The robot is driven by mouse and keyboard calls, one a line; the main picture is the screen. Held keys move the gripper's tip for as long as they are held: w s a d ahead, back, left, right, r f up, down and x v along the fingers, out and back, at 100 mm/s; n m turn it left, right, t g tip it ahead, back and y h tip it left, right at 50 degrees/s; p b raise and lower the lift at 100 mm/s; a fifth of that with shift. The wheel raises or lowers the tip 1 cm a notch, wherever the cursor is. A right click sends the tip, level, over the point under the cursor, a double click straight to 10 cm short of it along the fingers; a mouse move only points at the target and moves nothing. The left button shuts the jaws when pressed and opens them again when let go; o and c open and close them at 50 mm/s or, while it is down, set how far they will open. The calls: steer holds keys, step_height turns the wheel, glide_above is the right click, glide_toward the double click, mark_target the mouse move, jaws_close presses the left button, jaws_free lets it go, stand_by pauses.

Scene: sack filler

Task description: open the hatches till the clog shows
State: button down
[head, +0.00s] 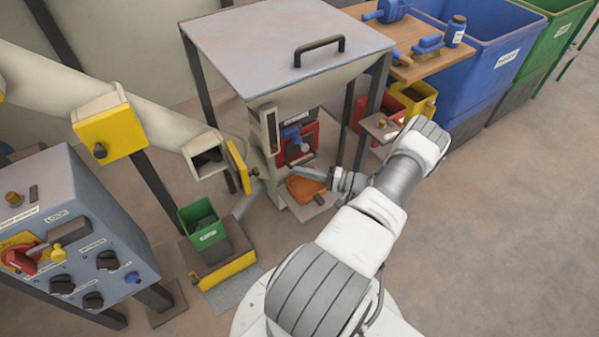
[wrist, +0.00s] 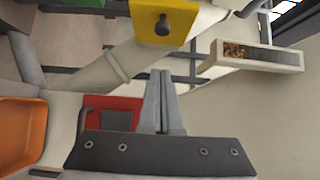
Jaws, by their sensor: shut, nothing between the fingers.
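A pale chute slopes down from the upper left in the head view. A yellow hatch (head: 110,130) with a dark knob is shut on its middle. At its lower end a yellow hatch (head: 239,166) stands swung out beside a dark square opening (head: 208,158); no clog can be made out inside. My gripper (head: 312,174) is shut and empty, in front of the hopper's spout, apart from the hatches. The wrist view shows its closed fingers (wrist: 161,100) below a yellow hatch (wrist: 163,24) with a dark knob.
The hopper (head: 275,40) stands behind my gripper, with a red panel (head: 297,143) and an orange tray (head: 306,189) near it. A green bin (head: 203,228) sits below the chute end. A control box (head: 75,235) stands left. A trough with brown grains (wrist: 255,55) shows in the wrist view.

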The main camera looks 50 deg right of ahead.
steer(key=w+a, duration=0.7)
steer(key=shift+w, duration=0.25)
